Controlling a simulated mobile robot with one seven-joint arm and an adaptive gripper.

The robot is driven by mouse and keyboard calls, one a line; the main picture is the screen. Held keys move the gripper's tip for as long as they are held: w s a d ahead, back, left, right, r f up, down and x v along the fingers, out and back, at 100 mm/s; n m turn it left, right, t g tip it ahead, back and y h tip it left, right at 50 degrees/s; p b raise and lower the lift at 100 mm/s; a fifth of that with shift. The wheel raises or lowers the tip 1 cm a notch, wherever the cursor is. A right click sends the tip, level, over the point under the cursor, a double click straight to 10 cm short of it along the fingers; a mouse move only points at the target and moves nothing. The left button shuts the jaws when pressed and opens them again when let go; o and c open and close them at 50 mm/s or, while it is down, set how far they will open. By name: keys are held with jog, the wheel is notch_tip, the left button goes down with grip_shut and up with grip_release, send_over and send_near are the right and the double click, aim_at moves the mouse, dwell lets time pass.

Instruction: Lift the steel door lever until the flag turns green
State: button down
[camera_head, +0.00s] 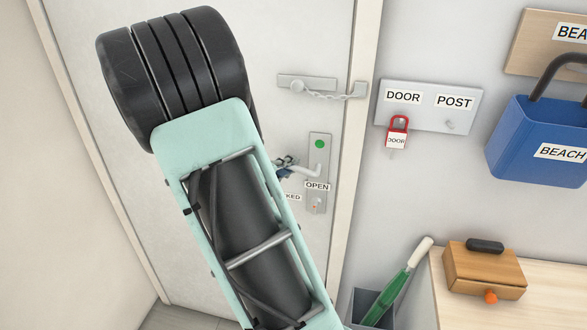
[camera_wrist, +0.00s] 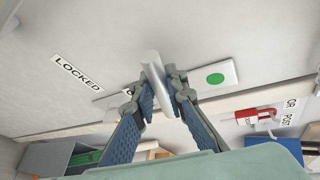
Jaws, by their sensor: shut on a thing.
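The steel door lever (camera_head: 305,169) is on a narrow plate (camera_head: 327,155) on the white door (camera_head: 300,45). The round flag (camera_head: 319,144) above it is green, and it also shows green in the wrist view (camera_wrist: 215,79). My gripper (camera_head: 284,166) is at the lever's free end, left of the plate. In the wrist view my gripper (camera_wrist: 161,92) has its two blue-padded fingers on either side of the lever (camera_wrist: 154,68), shut on it. An OPEN label (camera_head: 317,186) is below the lever. A LOCKED label (camera_wrist: 77,73) is partly hidden by my arm in the head view.
A cabinet with a wooden box (camera_head: 484,272) and an umbrella (camera_head: 405,275) stand below.

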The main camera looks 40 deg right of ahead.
jog(key=shift+s+d+r+m+t+y, duration=0.15)
jog(key=shift+s+r+m+t+y, duration=0.1)
jog(key=shift+r+m+y, duration=0.25)
jog(key=shift+s+d+r+m+t+y, duration=0.15)
jog(key=shift+r+m+t+y, duration=0.15)
jog(key=shift+r+m, duration=0.25)
jog(key=c, duration=1.9)
grip_release()
jog(key=shift+w, duration=0.1)
jog(key=v, duration=1.2)
